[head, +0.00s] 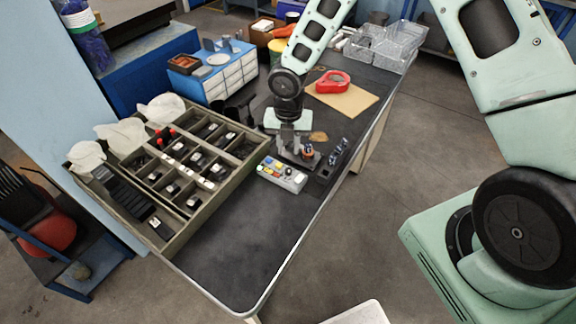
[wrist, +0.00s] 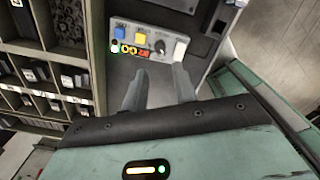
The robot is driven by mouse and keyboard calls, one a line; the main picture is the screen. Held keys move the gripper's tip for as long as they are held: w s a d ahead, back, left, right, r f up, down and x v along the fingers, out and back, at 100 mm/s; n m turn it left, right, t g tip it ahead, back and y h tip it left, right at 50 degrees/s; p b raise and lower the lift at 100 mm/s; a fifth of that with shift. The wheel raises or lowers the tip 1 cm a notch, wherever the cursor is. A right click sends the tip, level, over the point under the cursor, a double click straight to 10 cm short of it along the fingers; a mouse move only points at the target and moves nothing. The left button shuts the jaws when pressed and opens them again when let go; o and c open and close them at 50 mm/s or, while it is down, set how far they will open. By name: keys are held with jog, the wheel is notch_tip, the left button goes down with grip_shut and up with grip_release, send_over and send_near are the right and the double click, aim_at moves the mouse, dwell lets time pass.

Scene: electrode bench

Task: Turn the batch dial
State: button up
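The control box (head: 283,175) is a small pale grey panel on the dark bench, with coloured buttons and a dark knob, the likely batch dial (head: 289,171). In the wrist view the box (wrist: 148,58) shows a blue button, a yellow button, a row of small coloured parts and the round dark dial (wrist: 160,46) with a light mark. My gripper (head: 290,150) is above and behind the box in the head view. In the wrist view my gripper (wrist: 160,70) has its two fingers apart with nothing between them. The dial lies just beyond the fingertips, apparently untouched.
A wooden compartment tray (head: 222,193) with dark parts stands left of the box. A small dark stand (head: 325,174) is close on its right. A red tape dispenser (head: 333,82) lies on a tan board (head: 352,101) behind. The bench front (head: 245,250) is clear.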

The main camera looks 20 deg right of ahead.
aim_at(289, 170)
notch_tip(289, 170, down, 10)
jog(key=shift+r+p, duration=0.25)
jog(key=shift+p, duration=0.3)
grip_shut()
